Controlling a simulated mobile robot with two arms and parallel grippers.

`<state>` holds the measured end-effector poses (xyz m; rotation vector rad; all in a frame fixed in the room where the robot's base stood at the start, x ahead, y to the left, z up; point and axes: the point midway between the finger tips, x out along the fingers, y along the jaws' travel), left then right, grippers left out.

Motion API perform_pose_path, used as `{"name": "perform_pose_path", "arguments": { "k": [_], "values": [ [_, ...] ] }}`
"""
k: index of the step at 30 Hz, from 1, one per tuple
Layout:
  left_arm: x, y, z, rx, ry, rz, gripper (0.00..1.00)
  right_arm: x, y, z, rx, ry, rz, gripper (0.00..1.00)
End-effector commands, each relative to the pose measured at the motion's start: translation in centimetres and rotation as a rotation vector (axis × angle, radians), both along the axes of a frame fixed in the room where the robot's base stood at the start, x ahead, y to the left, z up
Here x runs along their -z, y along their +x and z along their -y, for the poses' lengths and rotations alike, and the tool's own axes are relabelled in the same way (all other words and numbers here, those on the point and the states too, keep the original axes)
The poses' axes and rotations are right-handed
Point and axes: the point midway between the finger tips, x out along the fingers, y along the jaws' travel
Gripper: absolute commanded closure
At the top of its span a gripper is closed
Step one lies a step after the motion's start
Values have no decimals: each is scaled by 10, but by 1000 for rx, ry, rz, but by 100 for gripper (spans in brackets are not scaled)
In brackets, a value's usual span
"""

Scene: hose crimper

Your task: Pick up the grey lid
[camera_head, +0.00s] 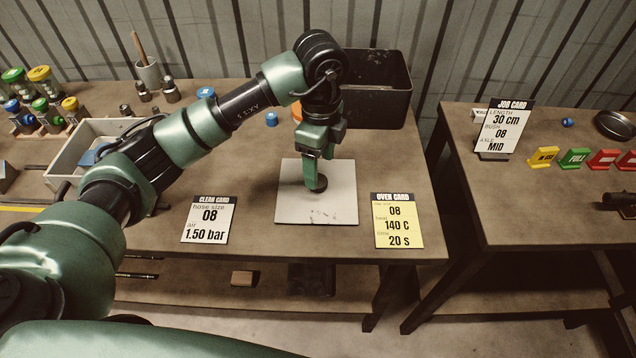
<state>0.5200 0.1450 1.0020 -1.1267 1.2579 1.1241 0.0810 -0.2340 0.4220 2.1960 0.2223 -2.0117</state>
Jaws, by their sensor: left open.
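A small dark grey round piece (320,184), which looks like the grey lid, is on the pale square mat (338,210) on the left table. My left gripper (314,178) points down over the mat, its green fingers right at the round piece. It is open. The fingers partly cover the piece, and I cannot tell whether they touch it. My right gripper is not in view.
A black bin (380,95) stands behind the mat. The clear card (209,220) and yellow oven card (398,220) stand at the front edge. A grey tray (75,150) and several colour-capped jars (42,80) are at left. A gap separates the right table (520,215).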

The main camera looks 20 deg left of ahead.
Motion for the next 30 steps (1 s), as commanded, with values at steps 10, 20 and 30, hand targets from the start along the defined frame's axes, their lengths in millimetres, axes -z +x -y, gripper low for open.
{"name": "perform_pose_path", "arguments": {
  "k": [10,20,30],
  "values": [
    [43,-2,-6,-1,-1,-2,33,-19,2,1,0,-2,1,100],
    [45,-2,-5,0,0,0,58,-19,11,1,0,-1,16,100],
    [44,-1,-5,0,-1,1,100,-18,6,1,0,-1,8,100]
  ]
}}
